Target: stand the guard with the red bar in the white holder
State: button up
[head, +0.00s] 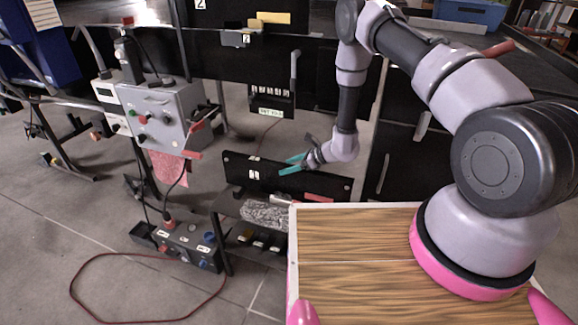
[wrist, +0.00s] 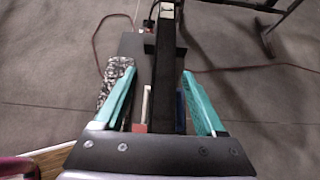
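My gripper (head: 294,163) has teal fingers and hangs at the top edge of an upright black panel (head: 315,183) on a low black rack. In the wrist view the fingers of my gripper (wrist: 160,92) are apart, with the panel (wrist: 166,75) seen edge-on between them and gaps on both sides. A red bar (head: 319,198) shows low in front of the panel, and a red piece (wrist: 140,128) shows beside it in the wrist view. A narrow white strip (wrist: 146,103) stands near that red piece. I cannot tell whether it is the white holder. The guard's full outline is unclear.
A speckled grey block (head: 265,214) lies on the rack. A wooden-topped surface (head: 350,245) is in front. A grey control box (head: 160,115) and a floor box with knobs (head: 188,246) are at left. A red cable (head: 120,320) loops over the floor.

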jog(key=v, duration=1)
jog(key=shift+d+r, duration=0.3)
jog(key=shift+s+d, duration=0.1)
